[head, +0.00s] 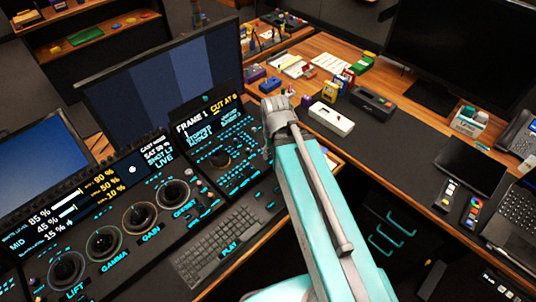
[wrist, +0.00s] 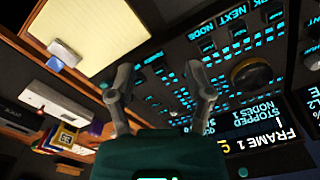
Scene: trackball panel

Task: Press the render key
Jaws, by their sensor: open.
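The control panel (head: 222,160) has a right-hand section of small keys with cyan lettering, below a screen (head: 205,115) reading FRAME 1. I cannot read which key is the render key in either view. My gripper (wrist: 158,76) is open and empty in the wrist view, its two fingers spread apart. The panel's key rows (wrist: 178,90) show behind and beside the fingers, and I see no finger touching a key. Upside-down labels such as NEXT NODE show at the top. In the head view my arm's end is over the panel's right edge, and the fingertips are hidden.
Trackballs with rings (head: 138,216) and a keyboard (head: 222,246) lie left of my arm. Monitors (head: 165,75) stand behind the panel. A white box (head: 331,119) and small coloured items sit on the wooden desk to the right. A pale yellow pad (wrist: 92,32) shows in the wrist view.

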